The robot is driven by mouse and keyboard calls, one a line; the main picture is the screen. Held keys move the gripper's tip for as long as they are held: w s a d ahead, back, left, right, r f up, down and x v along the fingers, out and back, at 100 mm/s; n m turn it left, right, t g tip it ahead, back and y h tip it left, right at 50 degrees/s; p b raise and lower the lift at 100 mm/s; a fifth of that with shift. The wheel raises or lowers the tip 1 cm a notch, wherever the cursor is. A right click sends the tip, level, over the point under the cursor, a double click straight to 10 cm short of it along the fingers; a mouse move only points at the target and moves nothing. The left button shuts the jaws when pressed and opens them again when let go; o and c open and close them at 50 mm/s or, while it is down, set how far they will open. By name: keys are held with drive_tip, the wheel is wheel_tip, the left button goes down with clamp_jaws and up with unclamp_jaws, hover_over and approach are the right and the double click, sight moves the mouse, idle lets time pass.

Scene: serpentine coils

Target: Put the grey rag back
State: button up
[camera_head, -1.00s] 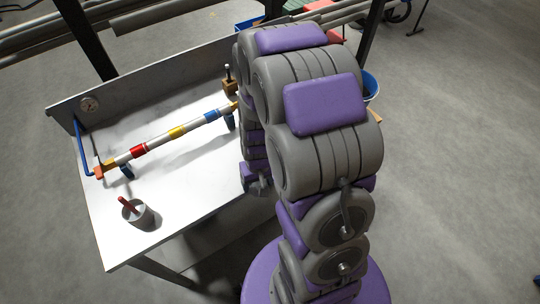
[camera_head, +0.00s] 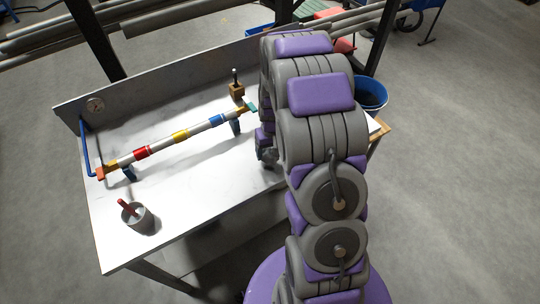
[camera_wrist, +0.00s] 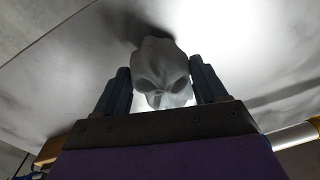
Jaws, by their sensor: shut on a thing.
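In the wrist view the grey rag (camera_wrist: 160,62) is a crumpled pale grey lump between the two dark fingers of my gripper (camera_wrist: 162,78). My gripper is shut on it. Behind the rag is a bright, pale surface with a dark shadow on it. In the head view my own arm covers the right part of the white workbench (camera_head: 185,215), and I cannot make out the rag there. How high the rag is above the bench is unclear.
A pipe with red, yellow and blue bands (camera_head: 190,132) lies across stands on the bench. A grey cup with a red handle in it (camera_head: 139,218) stands at the front left. A wooden block (camera_head: 237,91) is at the back, and a blue bucket (camera_head: 371,96) stands right of the bench.

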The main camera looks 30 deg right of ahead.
sight(269, 158)
drive_tip(key=shift+w+d, duration=0.15)
drive_tip(key=shift+w, duration=0.05)
drive_tip(key=f, duration=0.1)
drive_tip(key=a+f+b, duration=0.1)
drive_tip(key=f, duration=0.1)
drive_tip(key=shift+w+f, duration=0.1)
drive_tip(key=shift+f, duration=0.2)
drive_tip(key=shift+d+r, duration=0.1)
drive_tip(key=shift+d, duration=0.05)
drive_tip(key=shift+d, duration=0.1)
drive_tip(key=shift+f, duration=0.2)
drive_tip(key=o, duration=1.3)
drive_tip(key=shift+s+a+f, duration=0.1)
drive_tip(key=shift+s+a, duration=0.1)
drive_tip(key=shift+a, duration=0.1)
drive_tip(key=shift+s+d, duration=0.1)
drive_tip(key=shift+d, duration=0.05)
